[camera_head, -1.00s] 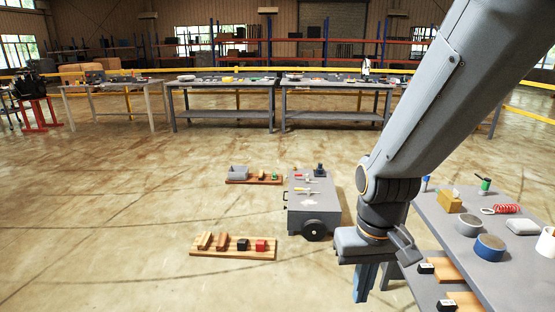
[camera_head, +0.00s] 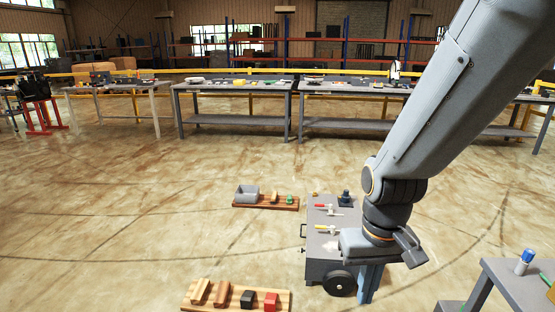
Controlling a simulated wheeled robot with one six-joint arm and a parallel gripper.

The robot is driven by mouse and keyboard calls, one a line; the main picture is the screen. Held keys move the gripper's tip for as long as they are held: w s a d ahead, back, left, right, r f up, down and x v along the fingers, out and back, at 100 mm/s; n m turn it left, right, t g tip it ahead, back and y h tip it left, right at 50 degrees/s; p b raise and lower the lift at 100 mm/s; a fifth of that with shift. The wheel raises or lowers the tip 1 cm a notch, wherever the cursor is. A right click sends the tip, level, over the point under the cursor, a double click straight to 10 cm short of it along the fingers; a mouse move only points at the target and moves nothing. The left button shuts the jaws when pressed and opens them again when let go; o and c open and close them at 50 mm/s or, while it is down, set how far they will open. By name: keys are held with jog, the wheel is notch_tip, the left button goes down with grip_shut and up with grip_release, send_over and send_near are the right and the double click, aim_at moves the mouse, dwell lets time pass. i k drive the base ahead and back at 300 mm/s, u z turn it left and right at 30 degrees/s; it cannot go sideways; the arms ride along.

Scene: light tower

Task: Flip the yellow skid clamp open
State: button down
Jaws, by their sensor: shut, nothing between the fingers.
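The skid, a grey box (camera_head: 318,264) with a dark wheel, stands on the floor right of centre. On its top lies a small toggle clamp with a yellow handle (camera_head: 322,227), left of my wrist. Its handle looks low and lies towards the left; its exact state is too small to tell. A similar clamp with a red handle (camera_head: 319,206) sits behind it. My gripper (camera_head: 368,291) points down, its blue-grey fingers shut and empty. In the picture it overlaps the skid's right side; contact cannot be told. My wrist hides part of the skid.
A wooden board with several blocks (camera_head: 235,297) lies at the front left. Another board (camera_head: 265,204) with a grey bin lies behind. A dark knob-like part (camera_head: 346,197) stands on the skid's far end. A grey table (camera_head: 520,290) is at the lower right. The floor at left is open.

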aim_at(324, 228)
jog(key=u, duration=0.1)
jog(key=i, duration=1.3)
jog(key=u, duration=0.1)
